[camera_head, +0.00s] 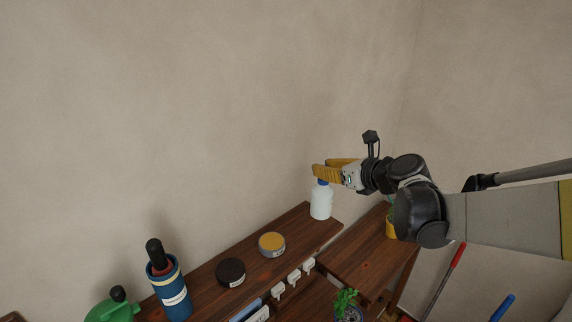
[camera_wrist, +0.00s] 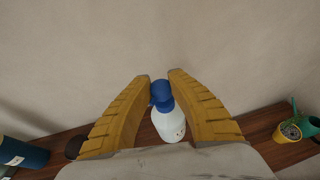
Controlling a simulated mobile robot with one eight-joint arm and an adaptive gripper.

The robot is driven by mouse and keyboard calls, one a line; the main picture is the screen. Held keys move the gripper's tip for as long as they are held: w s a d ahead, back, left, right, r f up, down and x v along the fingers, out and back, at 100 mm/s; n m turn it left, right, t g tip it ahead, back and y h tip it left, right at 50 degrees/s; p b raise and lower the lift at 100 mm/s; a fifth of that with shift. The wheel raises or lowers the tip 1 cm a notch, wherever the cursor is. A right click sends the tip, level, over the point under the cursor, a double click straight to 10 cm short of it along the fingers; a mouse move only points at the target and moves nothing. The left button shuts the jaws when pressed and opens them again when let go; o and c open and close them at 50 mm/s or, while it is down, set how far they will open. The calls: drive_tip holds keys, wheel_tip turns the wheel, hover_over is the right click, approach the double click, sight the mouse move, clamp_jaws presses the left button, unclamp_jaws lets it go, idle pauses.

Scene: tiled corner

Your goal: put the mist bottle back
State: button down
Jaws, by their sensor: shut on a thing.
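The mist bottle (camera_head: 321,203) has a white body and a blue top. It appears upright at the right end of the upper wooden shelf (camera_head: 301,222); I cannot tell whether its base touches the wood. My gripper (camera_head: 318,172), with yellow fingers, is shut on its blue top from the right side. In the wrist view the bottle (camera_wrist: 168,124) shows between the two fingertips (camera_wrist: 160,82), with its blue head between them and its white body below.
On the same shelf stand a yellow-lidded tin (camera_head: 272,244), a dark-lidded tin (camera_head: 231,272), a blue bottle (camera_head: 172,292) and a green container (camera_head: 112,309). A lower shelf (camera_head: 365,255) lies to the right. The wall is close behind.

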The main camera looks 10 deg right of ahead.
drive_tip(key=w+a+f, duration=0.2)
drive_tip(key=w+f, duration=0.2)
drive_tip(key=f, duration=0.3)
drive_tip(key=shift+w+a, duration=0.2)
drive_tip(key=shift+a, duration=0.05)
drive_tip(key=c, duration=1.3)
unclamp_jaws()
drive_tip(key=shift+f, duration=0.15)
